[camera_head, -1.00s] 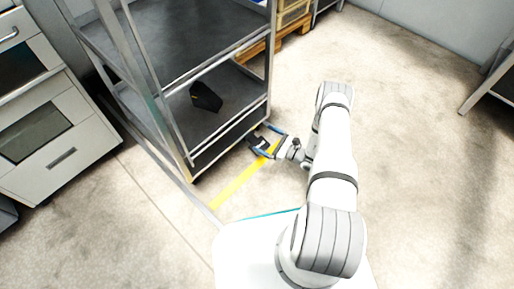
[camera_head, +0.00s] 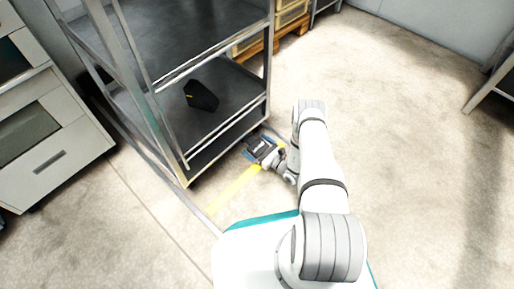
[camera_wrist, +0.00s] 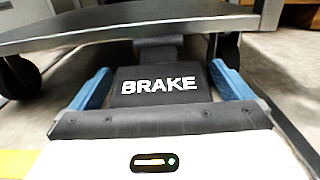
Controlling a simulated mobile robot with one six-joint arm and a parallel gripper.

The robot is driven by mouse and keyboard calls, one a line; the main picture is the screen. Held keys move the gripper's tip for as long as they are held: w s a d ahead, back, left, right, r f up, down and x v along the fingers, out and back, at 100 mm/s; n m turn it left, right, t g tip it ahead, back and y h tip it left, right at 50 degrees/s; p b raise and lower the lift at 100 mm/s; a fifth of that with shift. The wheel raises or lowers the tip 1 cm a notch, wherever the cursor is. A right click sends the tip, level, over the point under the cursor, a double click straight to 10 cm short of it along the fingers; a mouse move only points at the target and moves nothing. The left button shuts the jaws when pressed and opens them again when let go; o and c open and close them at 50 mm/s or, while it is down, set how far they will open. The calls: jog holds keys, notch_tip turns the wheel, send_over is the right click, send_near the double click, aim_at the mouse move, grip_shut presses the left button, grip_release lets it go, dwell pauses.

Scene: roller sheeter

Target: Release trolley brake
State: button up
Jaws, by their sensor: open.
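The trolley (camera_head: 228,128) is a grey metal frame with shelves, standing left of my arm in the head view. Its lower edge (camera_wrist: 130,30) crosses the top of the wrist view. A black brake pedal marked BRAKE (camera_wrist: 158,86) sticks out below that edge; it also shows in the head view (camera_head: 262,147). My gripper (camera_wrist: 160,80) is open, with one blue finger on each side of the pedal. It is low, near the floor (camera_head: 264,150). Whether the fingers touch the pedal cannot be told. The pedal's near end is hidden behind the gripper body.
Black castors (camera_wrist: 20,76) stand under the trolley. A black object (camera_head: 201,96) lies on its lower shelf. A grey drawer cabinet (camera_head: 50,150) is at the left, and a wooden pallet (camera_head: 270,42) is behind. A yellow line (camera_head: 233,190) marks the floor. Floor at the right is clear.

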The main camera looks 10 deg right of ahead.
jog(key=shift+c, duration=0.3)
jog(key=c, duration=1.2)
jog(key=shift+d+r, duration=0.1)
jog(key=shift+c, duration=0.2)
